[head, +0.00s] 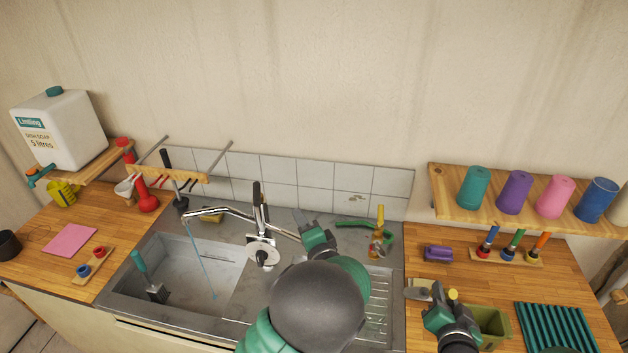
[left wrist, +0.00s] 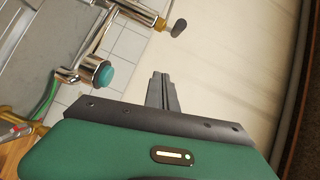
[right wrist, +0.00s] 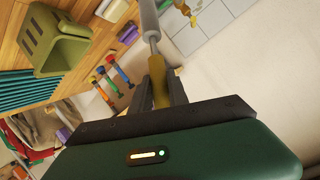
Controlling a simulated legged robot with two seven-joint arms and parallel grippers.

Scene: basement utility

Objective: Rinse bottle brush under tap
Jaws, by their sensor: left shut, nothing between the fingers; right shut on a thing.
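My right gripper (head: 436,296) is at the right of the sink, over the counter's edge. It is shut on the yellow handle of the bottle brush (right wrist: 160,90), whose grey-white head (right wrist: 148,18) points away from the fingers. In the head view the yellow handle end (head: 453,294) shows by the gripper. The chrome tap (head: 212,211) stands behind the sink, and a thin blue stream (head: 203,265) falls from its spout into the left basin (head: 190,262). My left gripper (head: 304,222) is shut and empty, right of the tap. Its closed fingers also show in the left wrist view (left wrist: 162,90).
A teal-handled brush (head: 145,275) stands in the basin. An olive bin (head: 490,322), purple sponge (head: 438,254) and rack of coloured brushes (head: 505,254) are on the right counter. A shelf (head: 450,200) holds several cups. My left arm hides part of the drainer (head: 378,300).

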